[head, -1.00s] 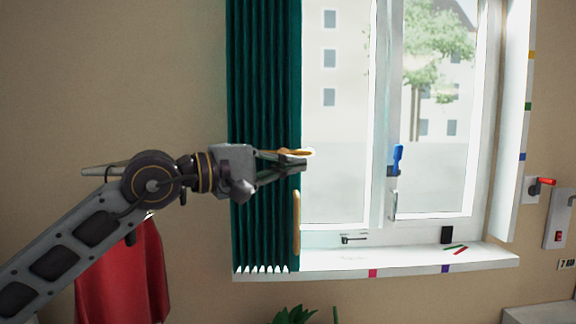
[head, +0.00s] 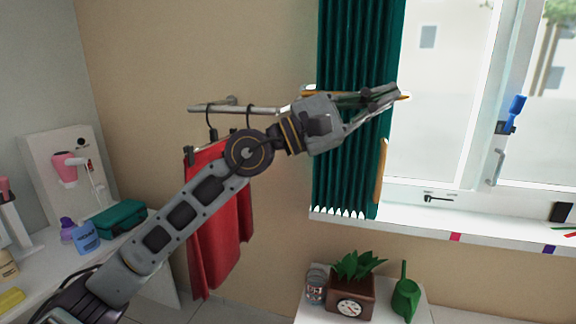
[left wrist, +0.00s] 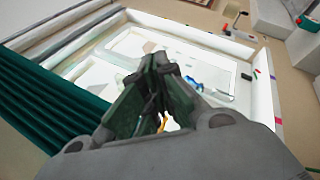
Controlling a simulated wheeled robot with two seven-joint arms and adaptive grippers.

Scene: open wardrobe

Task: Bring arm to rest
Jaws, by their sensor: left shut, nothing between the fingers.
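My left arm reaches up from the lower left in the head view. Its gripper (head: 388,97) is shut and empty, in front of the dark green curtain (head: 352,160) at the left side of the window. In the left wrist view the gripper (left wrist: 160,62) shows its fingers together at the tips, with the window beyond and the curtain (left wrist: 60,115) at the left. A thin orange-yellow piece shows behind the fingers; I cannot tell whether it touches them. My right gripper is in neither view.
A red cloth (head: 222,215) hangs from a wall rail (head: 205,108) behind my arm. A plant box with a clock (head: 350,300) and a green watering can (head: 404,297) stand below the window. A hair dryer (head: 66,168) and a teal case (head: 118,219) are at the left.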

